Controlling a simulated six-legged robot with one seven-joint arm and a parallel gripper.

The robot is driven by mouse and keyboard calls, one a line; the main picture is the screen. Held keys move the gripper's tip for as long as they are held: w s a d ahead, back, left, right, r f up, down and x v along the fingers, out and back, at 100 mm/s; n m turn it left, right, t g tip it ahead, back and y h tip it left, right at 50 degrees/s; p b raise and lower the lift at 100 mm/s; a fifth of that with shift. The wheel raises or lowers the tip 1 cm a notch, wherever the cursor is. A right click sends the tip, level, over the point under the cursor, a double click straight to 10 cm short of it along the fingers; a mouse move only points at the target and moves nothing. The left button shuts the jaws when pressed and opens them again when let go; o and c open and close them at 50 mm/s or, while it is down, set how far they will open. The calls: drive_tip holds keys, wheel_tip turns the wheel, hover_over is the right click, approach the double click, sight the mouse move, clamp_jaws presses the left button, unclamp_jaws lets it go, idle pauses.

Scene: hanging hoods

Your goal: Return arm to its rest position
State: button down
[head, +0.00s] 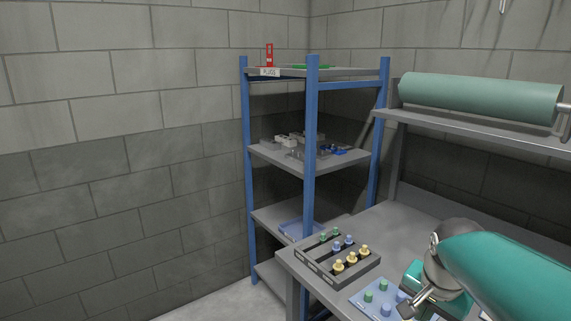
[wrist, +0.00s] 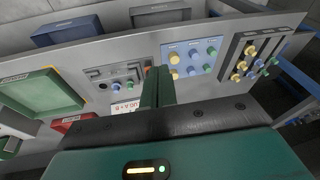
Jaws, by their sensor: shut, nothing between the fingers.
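My gripper (head: 414,303) shows at the bottom right of the head view, at the end of my teal arm, over the bench beside the blue plate. In the wrist view its two green fingers (wrist: 157,88) stand close together, shut, with nothing between them. Beyond the fingers in the wrist view is the bench top, with the blue plate of pegs (wrist: 193,60) just past the fingertips. The gripper touches nothing that I can see.
A dark tray of colored pegs (head: 338,258) stands on the bench (head: 393,226) at its left end. A blue-post shelf rack (head: 310,130) stands behind. A green roll (head: 480,98) lies on the upper shelf.

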drive_tip(key=s+a+n+t, duration=0.2)
drive_tip(key=s+a+n, duration=0.7)
drive_tip(key=s+a, duration=0.1)
drive_tip(key=shift+s+a+r+t+y, duration=0.25)
drive_tip(key=shift+s+a+t+y, duration=0.05)
drive_tip(key=shift+s+a+y, duration=0.15)
